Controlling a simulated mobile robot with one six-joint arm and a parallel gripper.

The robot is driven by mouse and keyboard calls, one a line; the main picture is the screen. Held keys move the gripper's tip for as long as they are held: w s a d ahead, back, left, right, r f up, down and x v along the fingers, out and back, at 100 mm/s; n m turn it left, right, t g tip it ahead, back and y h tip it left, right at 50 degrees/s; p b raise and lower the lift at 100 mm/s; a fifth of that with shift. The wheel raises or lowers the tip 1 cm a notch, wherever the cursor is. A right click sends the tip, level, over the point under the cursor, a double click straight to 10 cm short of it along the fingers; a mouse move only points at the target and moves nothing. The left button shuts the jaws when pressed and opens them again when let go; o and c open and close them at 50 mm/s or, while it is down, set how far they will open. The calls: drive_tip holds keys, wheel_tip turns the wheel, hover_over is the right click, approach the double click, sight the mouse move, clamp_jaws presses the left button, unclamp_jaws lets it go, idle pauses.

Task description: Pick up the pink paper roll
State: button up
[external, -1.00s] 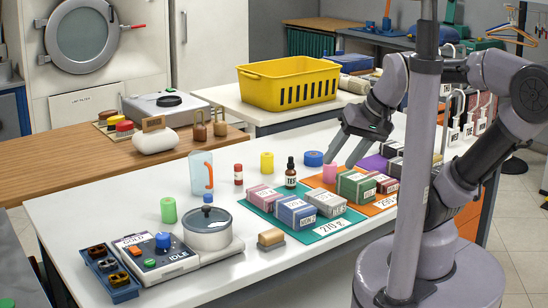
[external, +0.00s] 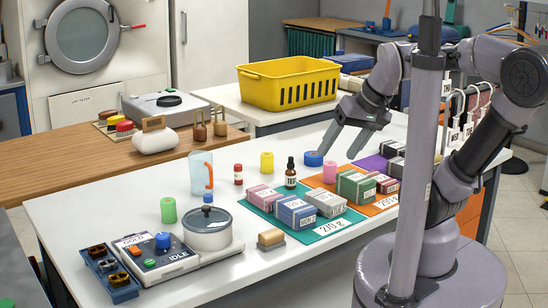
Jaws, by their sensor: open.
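The pink paper roll (external: 330,172) stands upright on the white table, just behind the teal and orange mats and left of the green-grey parcel. My gripper (external: 336,155) is open and empty, pointing down. Its two fingertips show just above and behind the roll in the picture, one on each side of it. The roll is not between the fingers as far as I can see, and the exact gap in depth cannot be told.
A blue tape roll (external: 313,158) stands close left of the pink roll, and a yellow roll (external: 267,162) stands farther left. A dark dropper bottle (external: 290,173) and wrapped parcels (external: 355,185) crowd the front side. A yellow basket (external: 289,84) is behind.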

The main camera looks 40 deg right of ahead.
drive_tip(key=w+d+r+n+g+p, duration=0.1)
drive_tip(key=w+d+r+n+p, duration=0.15)
drive_tip(key=w+r, duration=0.25)
drive_tip(key=n+g+h+p, duration=0.2)
drive_tip(key=n+g+p, duration=0.3)
drive_tip(key=n+p, duration=0.95)
hover_over(332, 164)
drive_tip(key=b, duration=0.3)
wheel_tip(332, 164, down, 7)
drive_tip(key=n, duration=0.2)
drive_tip(key=f+b, duration=0.1)
drive_tip(key=f, duration=0.3)
drive_tip(key=f+b, duration=0.2)
drive_tip(key=f, duration=0.2)
drive_tip(key=f+b, duration=0.1)
drive_tip(key=f, duration=0.4)
drive_tip(key=shift+a+b, duration=0.3)
drive_tip(key=shift+b, duration=0.05)
drive_tip(key=f+b, duration=0.1)
drive_tip(key=f, duration=0.1)
drive_tip(key=f+b, duration=0.1)
drive_tip(key=d+f+b, duration=0.1)
drive_tip(key=f, duration=0.1)
drive_tip(key=shift+w+f, duration=0.15)
drive_tip(key=shift+f, duration=0.2)
drive_tip(key=shift+a+r, duration=0.1)
clamp_jaws()
